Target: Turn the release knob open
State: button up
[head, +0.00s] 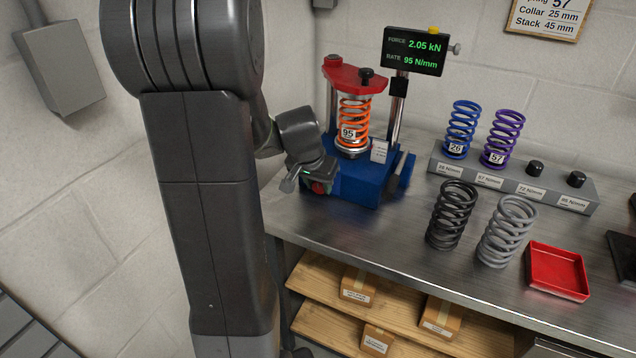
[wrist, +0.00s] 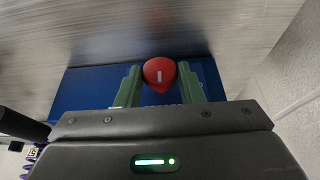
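The red release knob (wrist: 159,74) sits on the front of the blue base (head: 352,182) of the shock dyno, with a short pale mark upright in the wrist view. My gripper (wrist: 159,84) has its two green fingers on either side of the knob. A narrow gap shows at the left finger; contact at the right finger is unclear. In the head view my gripper (head: 308,180) is at the base's front left, and the knob (head: 319,188) is partly hidden. An orange spring (head: 354,112) marked 95 stands under the red top plate (head: 352,76).
A display (head: 414,52) reads 2.05 kN and 95 N/mm. A grey rack (head: 510,182) holds blue and purple springs. Black (head: 451,214) and grey (head: 507,232) springs and a red tray (head: 557,270) stand on the metal bench. Boxes lie on the shelf below.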

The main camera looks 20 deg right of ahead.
jog(key=c, duration=0.4)
